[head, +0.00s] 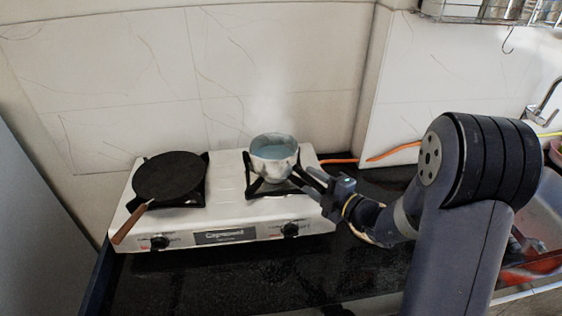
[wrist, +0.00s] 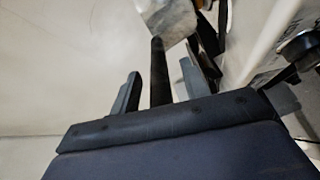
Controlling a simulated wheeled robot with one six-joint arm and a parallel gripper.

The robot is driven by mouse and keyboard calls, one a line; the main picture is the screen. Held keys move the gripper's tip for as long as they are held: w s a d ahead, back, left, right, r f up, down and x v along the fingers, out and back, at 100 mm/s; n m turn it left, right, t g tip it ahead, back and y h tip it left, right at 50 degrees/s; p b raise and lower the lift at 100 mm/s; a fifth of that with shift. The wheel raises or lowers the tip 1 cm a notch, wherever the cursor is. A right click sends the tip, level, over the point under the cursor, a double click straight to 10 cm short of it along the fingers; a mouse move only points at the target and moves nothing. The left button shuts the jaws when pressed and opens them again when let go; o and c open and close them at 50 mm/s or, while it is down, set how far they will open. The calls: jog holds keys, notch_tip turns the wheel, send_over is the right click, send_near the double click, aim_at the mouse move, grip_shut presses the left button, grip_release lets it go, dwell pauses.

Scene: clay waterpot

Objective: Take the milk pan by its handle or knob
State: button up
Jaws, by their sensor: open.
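The milk pan (head: 273,157) is a small pale, marbled pot with bluish contents, standing on the right burner of the white stove. Its side shows at the top of the wrist view (wrist: 168,20). Its dark handle (wrist: 159,65) reaches from the pot toward my gripper. My gripper (head: 312,181) is right of the pan at about stove height, fingers toward it. In the wrist view my gripper (wrist: 160,75) is open, with one finger on each side of the handle. I see gaps on both sides; contact is not visible. In the head view my fingers partly hide the handle.
A dark flat pan (head: 168,176) with a wooden handle sits on the left burner of the stove (head: 226,223). An orange hose (head: 392,150) runs behind my arm. The tiled wall stands close behind. The black counter (head: 250,280) in front is clear. A sink is at right.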

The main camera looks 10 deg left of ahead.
jog(key=shift+a, duration=0.1)
grip_shut()
dwell(0.4)
